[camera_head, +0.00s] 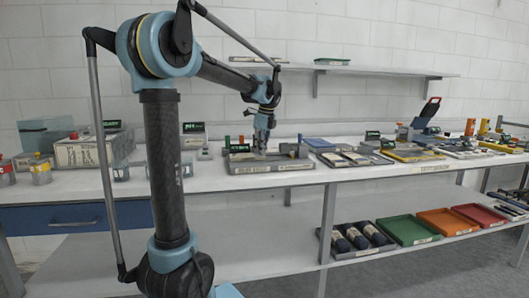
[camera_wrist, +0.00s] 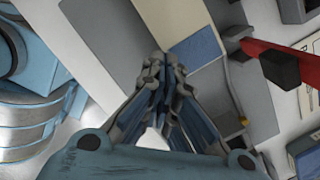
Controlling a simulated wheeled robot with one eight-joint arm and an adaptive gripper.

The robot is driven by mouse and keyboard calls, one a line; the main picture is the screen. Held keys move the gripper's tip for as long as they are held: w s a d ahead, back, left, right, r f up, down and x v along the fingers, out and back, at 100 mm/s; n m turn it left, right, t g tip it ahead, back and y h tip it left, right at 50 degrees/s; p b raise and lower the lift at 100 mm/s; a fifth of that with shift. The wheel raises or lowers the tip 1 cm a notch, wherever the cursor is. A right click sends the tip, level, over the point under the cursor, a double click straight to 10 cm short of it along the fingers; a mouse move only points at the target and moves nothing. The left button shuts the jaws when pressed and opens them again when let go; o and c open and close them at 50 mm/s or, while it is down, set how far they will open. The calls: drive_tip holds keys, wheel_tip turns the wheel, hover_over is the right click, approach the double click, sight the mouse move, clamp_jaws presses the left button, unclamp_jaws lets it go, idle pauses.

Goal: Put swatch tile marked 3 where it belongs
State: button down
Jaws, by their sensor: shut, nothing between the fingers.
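My gripper (camera_head: 261,150) points down over a grey tray (camera_head: 268,167) with a label on its front edge, on the long white bench. In the wrist view my gripper (camera_wrist: 164,68) has its fingers together and holds nothing. Just beyond the fingertips lie a blue flat piece (camera_wrist: 198,48) and a cream flat piece (camera_wrist: 168,18), side by side. I cannot read any number, so I cannot tell which thing is the swatch tile marked 3.
A red part (camera_wrist: 285,60) with a dark block is right of the fingers in the wrist view. Green (camera_head: 408,230), orange (camera_head: 447,222) and red (camera_head: 480,215) trays sit on the lower shelf. More trays and small equipment crowd the bench to the right.

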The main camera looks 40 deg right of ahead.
sight(252, 156)
drive_tip(key=w, duration=0.1)
drive_tip(key=w+a, duration=0.1)
drive_tip(key=w, duration=0.3)
drive_tip(key=shift+w+a, duration=0.2)
drive_tip(key=shift+a, duration=0.15)
drive_tip(key=shift+w+a+f, duration=0.1)
drive_tip(key=shift+w+f, duration=0.05)
drive_tip(key=shift+w, duration=0.05)
drive_tip(key=shift+s+f, duration=0.15)
drive_tip(key=shift+f, duration=0.5)
drive_tip(key=shift+s, duration=0.15)
drive_tip(key=shift+s, duration=0.25)
drive_tip(key=shift+s+d, duration=0.3)
drive_tip(key=shift+s, duration=0.5)
